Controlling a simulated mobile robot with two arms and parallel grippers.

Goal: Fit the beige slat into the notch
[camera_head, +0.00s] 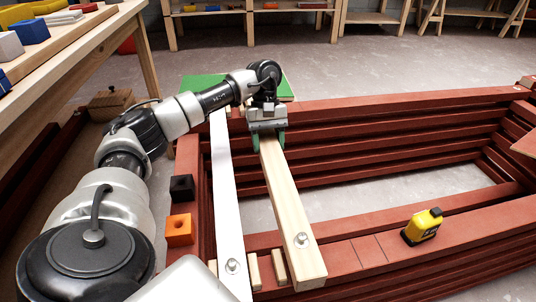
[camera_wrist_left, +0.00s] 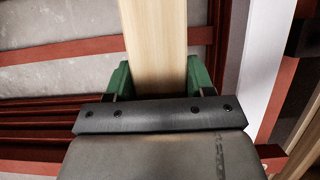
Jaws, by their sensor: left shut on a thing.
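The beige slat (camera_head: 282,190) runs from my left gripper towards the front beam, where its near end carries a round bolt (camera_head: 302,239). My left gripper (camera_head: 269,141) is shut on the slat near its far end, with a green finger on each side. The wrist view also shows the slat (camera_wrist_left: 153,35) between the green fingers (camera_wrist_left: 160,82). The slat's near end lies over the front red beam (camera_head: 345,255); I cannot tell whether it touches. The notch cannot be made out; the slat and gripper cover part of the far beam. My right gripper is not in view.
A white slat (camera_head: 225,190) with a bolt lies close to the left. Short pale blocks (camera_head: 279,266) stand between the slats' near ends. A yellow and black device (camera_head: 422,226) sits on the front beam. Black (camera_head: 182,188) and orange (camera_head: 179,230) blocks are at left.

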